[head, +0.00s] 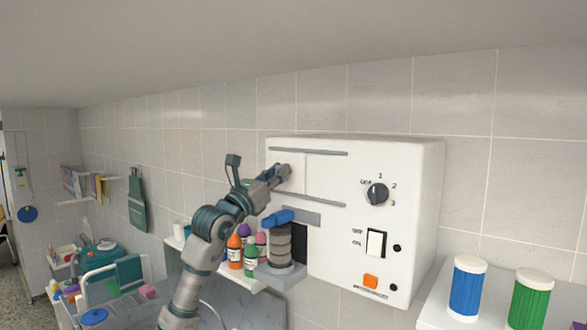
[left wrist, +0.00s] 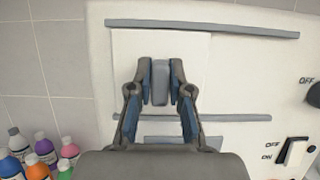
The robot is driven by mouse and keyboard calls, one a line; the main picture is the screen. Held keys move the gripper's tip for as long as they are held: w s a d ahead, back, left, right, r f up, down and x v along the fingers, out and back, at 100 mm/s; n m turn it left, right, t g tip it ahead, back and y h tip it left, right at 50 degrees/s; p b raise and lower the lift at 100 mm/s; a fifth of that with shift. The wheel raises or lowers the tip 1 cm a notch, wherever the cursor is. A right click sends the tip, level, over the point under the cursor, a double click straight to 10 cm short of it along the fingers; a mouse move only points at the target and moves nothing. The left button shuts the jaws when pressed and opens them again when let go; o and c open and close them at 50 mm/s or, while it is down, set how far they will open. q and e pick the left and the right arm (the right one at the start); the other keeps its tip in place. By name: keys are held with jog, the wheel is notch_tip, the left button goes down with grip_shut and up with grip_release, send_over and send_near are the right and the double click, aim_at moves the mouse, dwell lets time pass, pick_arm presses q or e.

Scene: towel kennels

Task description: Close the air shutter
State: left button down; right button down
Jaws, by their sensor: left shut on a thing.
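The air shutter is a flat white panel (left wrist: 195,50) on the front of a white wall box. It sits at the left part between an upper and a lower grey rail. In the head view the panel (head: 298,160) is partly hidden by my left gripper (head: 284,173). In the left wrist view my left gripper (left wrist: 160,82) is shut on the shutter's grey upright handle (left wrist: 160,80), with one finger on each side. My right gripper is in neither view.
The white box (head: 340,235) carries a black knob (head: 377,194), a rocker switch (head: 376,243) and an orange button (head: 371,280). Coloured bottles (head: 235,251) stand on a shelf below left. Blue (head: 466,288) and green (head: 529,298) cylinders stand at the right.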

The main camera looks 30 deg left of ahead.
pick_arm(q)
jog(key=shift+s+a+r, duration=0.15)
jog(key=shift+a+r, duration=0.05)
jog(key=shift+a, duration=0.15)
jog(key=shift+d, duration=0.3)
jog(key=c, duration=1.1)
grip_release()
jog(key=shift+c, duration=0.2)
jog(key=shift+o, duration=0.3)
jog(key=shift+w+a+f, duration=0.2)
jog(key=shift+w+a, duration=0.05)
jog(key=shift+a, duration=0.2)
jog(key=v, duration=1.2)
jog(key=shift+a+f, duration=0.2)
jog(key=shift+a, duration=0.05)
jog(key=shift+d+r, duration=0.1)
jog(key=shift+d, duration=0.35)
